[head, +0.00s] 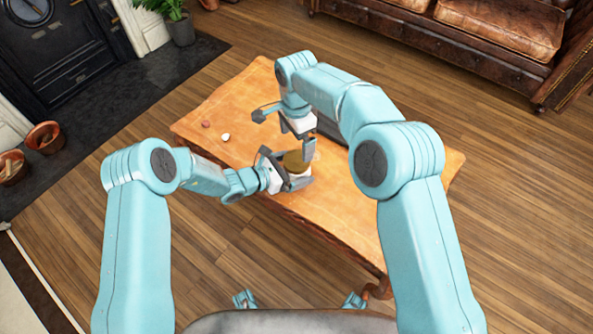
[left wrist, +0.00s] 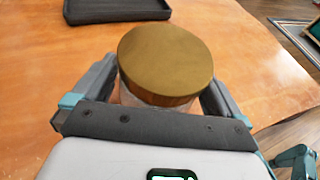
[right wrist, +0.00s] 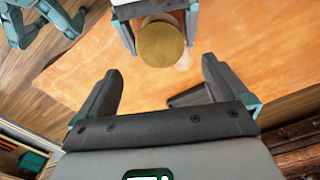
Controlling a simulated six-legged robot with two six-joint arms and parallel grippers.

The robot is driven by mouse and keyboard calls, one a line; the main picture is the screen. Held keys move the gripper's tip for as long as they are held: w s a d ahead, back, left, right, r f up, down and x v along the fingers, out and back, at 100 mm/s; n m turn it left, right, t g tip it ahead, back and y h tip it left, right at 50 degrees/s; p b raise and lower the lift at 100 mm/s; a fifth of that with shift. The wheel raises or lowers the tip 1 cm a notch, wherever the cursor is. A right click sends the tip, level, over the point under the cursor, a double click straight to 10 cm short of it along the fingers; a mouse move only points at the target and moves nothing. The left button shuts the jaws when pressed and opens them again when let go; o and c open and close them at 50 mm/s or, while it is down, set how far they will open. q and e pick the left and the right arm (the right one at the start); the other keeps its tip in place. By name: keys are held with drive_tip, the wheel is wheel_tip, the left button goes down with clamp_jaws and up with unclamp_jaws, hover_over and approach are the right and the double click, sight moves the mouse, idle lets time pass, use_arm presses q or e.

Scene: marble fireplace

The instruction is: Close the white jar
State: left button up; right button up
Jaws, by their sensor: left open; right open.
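The jar's round brass-coloured lid (head: 295,160) sits on top of the jar near the table's front edge. In the left wrist view the lid (left wrist: 166,60) covers the mouth and looks roughly level; whether it is fully seated I cannot tell. Only a small part of the pale jar body shows below it. My left gripper (head: 288,170) is open, with its fingers on either side of the jar; contact is unclear. My right gripper (head: 284,132) is open and empty above the table, behind the jar. The right wrist view shows the lid (right wrist: 161,44) beyond its open fingers.
The orange-brown wooden table (head: 237,100) has free room at its left and right. A dark tray (left wrist: 115,9) lies behind the jar, partly hidden by my right arm in the head view. A small reddish thing (head: 206,124) and a small white thing (head: 226,137) lie at the left.

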use_arm(q)
drive_tip(key=shift+w+d, duration=0.15)
drive_tip(key=shift+d, duration=0.05)
drive_tip(key=c, duration=1.9)
drive_tip(key=shift+o, duration=0.2)
use_arm(e)
wheel_tip(320, 180, up, 8)
use_arm(q)
drive_tip(key=o, duration=1.9)
drive_tip(key=shift+c, duration=0.2)
